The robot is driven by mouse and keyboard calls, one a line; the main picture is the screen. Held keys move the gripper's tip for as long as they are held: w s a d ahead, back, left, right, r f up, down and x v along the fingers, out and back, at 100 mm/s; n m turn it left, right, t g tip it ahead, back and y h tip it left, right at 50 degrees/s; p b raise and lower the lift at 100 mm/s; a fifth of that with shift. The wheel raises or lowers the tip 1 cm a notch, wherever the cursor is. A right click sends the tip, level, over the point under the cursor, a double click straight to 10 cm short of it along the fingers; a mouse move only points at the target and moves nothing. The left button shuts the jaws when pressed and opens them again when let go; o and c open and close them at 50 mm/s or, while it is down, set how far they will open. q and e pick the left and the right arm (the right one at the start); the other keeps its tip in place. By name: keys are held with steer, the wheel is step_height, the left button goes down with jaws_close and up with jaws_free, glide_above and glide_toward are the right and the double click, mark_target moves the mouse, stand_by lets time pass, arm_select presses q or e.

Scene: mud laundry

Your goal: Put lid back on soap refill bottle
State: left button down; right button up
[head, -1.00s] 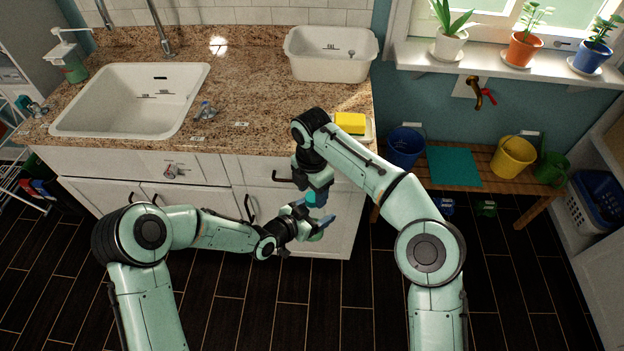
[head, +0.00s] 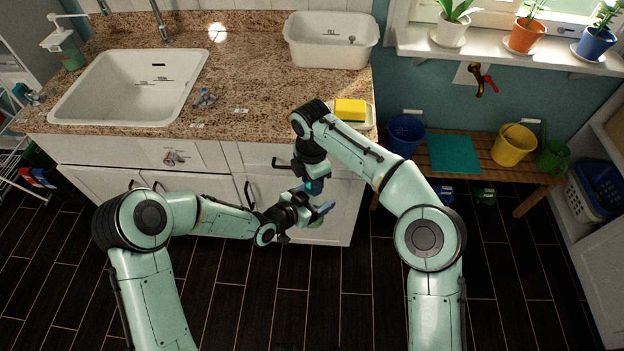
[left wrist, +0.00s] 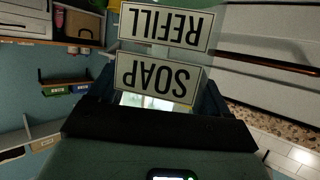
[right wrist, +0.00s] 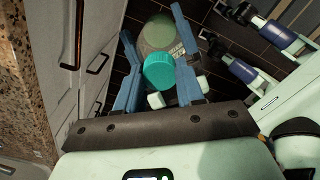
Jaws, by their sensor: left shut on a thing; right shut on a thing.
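My left gripper (head: 322,207) is shut on the green soap refill bottle (head: 316,222), which is mostly hidden by the fingers in the head view. The left wrist view shows its labels SOAP and REFILL (left wrist: 160,78) upside down, close to the camera. My right gripper (head: 314,188) is shut on the round teal lid (right wrist: 159,71), just above the left gripper. In the right wrist view the lid sits between the blue fingers, with the bottle (right wrist: 157,32) beyond it, partly overlapped. I cannot tell whether lid and bottle touch.
Both grippers are in front of the white cabinet (head: 200,187), below the counter (head: 240,95) with its sink (head: 75,100). A yellow sponge (head: 350,109) lies at the counter's right end. A bench (head: 490,180) with buckets stands to the right. The front floor is clear.

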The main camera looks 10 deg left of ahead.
steer(key=shift+m, duration=0.5)
steer(key=o, duration=1.2)
steer(key=shift+c, duration=0.2)
steer(key=shift+r, duration=0.1)
steer(key=shift+r, duration=2.2)
steer(key=shift+c, duration=0.3)
